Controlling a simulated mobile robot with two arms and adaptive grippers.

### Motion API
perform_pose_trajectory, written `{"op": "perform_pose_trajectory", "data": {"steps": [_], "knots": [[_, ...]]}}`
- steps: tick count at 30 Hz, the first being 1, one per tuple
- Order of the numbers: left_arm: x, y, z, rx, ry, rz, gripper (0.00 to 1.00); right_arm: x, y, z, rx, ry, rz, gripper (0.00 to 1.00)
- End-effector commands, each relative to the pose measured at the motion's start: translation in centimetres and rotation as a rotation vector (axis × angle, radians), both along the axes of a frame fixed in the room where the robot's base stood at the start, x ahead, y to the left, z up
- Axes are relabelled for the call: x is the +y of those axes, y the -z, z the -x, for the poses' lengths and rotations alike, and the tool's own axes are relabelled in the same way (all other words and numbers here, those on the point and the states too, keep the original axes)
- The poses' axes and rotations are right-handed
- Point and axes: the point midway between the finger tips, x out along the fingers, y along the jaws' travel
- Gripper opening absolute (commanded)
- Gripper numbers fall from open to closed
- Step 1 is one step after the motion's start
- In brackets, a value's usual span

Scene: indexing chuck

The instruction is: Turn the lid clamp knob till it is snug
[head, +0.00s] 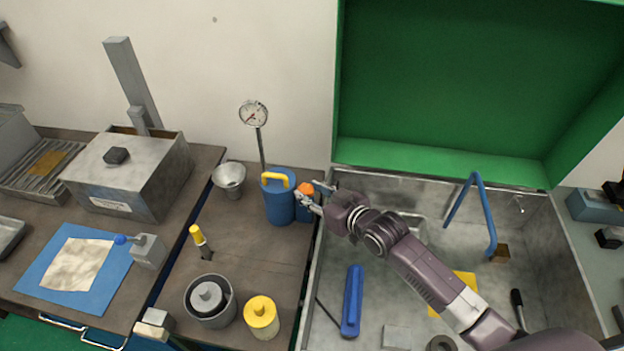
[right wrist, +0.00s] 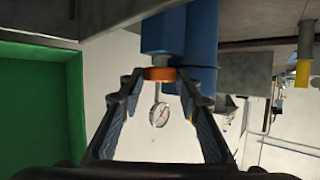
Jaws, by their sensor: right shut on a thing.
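An orange knob (head: 306,187) sits on top of a small blue cylinder (head: 305,210), beside a larger blue canister (head: 278,206) with a yellow handle. My right gripper (head: 311,196) reaches in from the right and is shut on the orange knob. In the right wrist view, the orange knob (right wrist: 160,74) shows as a band between the two fingertips (right wrist: 163,78), against the blue cylinder (right wrist: 160,36). How firmly the knob is seated cannot be told. My left gripper is not in view.
A dial gauge (head: 254,115) on a thin post stands behind the canister. A metal funnel (head: 230,177), a yellow-topped tool (head: 200,242), a grey pot (head: 210,301) and a yellow jar (head: 262,317) stand nearby. The sink-like tray (head: 345,235) lies under my right arm.

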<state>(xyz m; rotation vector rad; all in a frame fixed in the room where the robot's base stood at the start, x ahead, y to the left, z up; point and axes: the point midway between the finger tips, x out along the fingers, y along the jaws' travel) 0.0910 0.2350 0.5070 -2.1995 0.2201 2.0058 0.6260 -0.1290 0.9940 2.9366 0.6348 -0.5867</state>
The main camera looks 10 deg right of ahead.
Motion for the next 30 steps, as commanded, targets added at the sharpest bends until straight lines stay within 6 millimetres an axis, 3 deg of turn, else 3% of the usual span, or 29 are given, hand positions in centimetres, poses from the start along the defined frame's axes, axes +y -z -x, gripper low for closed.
{"op": "perform_pose_trajectory", "data": {"steps": [1, 9, 29, 30], "knots": [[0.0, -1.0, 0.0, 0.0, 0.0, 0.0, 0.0, 0.2, -0.4, 0.1, 0.003, 0.019, -0.006, 0.07], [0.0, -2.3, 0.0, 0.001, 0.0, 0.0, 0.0, 0.3, -0.2, 0.1, 0.0, 0.098, -0.003, 0.07], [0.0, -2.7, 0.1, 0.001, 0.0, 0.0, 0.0, 0.3, 0.0, 0.1, -0.002, 0.131, 0.002, 0.07], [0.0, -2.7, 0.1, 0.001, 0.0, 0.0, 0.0, 0.3, 0.0, 0.1, -0.002, 0.131, 0.002, 0.36]]}}
